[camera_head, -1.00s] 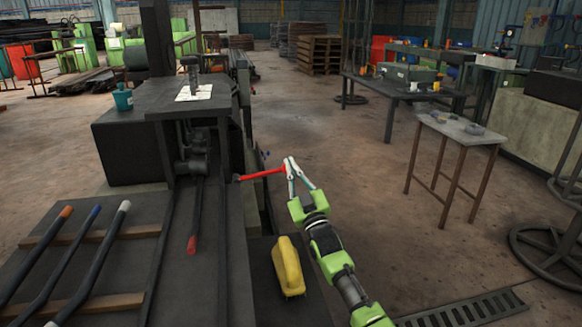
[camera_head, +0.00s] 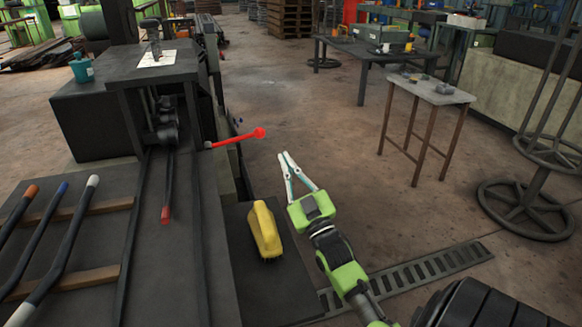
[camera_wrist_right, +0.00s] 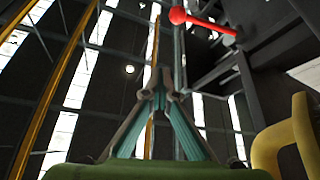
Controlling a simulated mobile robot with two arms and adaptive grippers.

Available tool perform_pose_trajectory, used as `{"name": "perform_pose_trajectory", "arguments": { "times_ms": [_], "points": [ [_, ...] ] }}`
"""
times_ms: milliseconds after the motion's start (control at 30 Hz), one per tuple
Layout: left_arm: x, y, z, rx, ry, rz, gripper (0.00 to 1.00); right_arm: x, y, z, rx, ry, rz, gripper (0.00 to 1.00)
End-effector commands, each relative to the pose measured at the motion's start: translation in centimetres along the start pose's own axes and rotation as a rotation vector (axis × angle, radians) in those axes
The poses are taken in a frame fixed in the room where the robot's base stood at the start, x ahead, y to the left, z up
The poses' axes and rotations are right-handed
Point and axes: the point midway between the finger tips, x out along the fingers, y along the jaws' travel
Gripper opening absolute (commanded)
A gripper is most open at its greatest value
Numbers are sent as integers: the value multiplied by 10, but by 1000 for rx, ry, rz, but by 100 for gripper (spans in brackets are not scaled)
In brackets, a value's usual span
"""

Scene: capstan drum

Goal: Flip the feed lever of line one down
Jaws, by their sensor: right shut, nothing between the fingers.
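A red lever (camera_head: 232,139) with a round knob sticks out to the right from the side of the dark machine (camera_head: 160,70), its knob end slightly raised in the head view. It also shows at the top of the right wrist view (camera_wrist_right: 205,22), beyond the fingertips. My right gripper (camera_head: 283,156) is shut and empty, its tips just right of and a little below the knob in the head view, with a visible gap. The fingertips also show in the right wrist view (camera_wrist_right: 160,85). I see no label telling which line the lever belongs to. My left gripper is out of view.
A yellow object with a handle (camera_head: 264,230) stands on a dark surface left of my right arm. Rods with coloured ends (camera_head: 45,235) lie at the left. A dark rod with a red tip (camera_head: 166,214) lies on the machine's track. A small table (camera_head: 433,90) stands right.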

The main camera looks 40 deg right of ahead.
Motion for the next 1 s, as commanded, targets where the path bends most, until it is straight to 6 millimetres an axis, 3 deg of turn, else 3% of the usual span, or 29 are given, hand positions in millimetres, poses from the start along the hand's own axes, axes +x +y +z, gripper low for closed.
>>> {"name": "perform_pose_trajectory", "arguments": {
  "times_ms": [233,1000],
  "points": [
    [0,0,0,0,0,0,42,-18,4,-9,0,1,0,0],
    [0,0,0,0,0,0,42,-19,4,-10,0,2,0,0]
  ]
}}
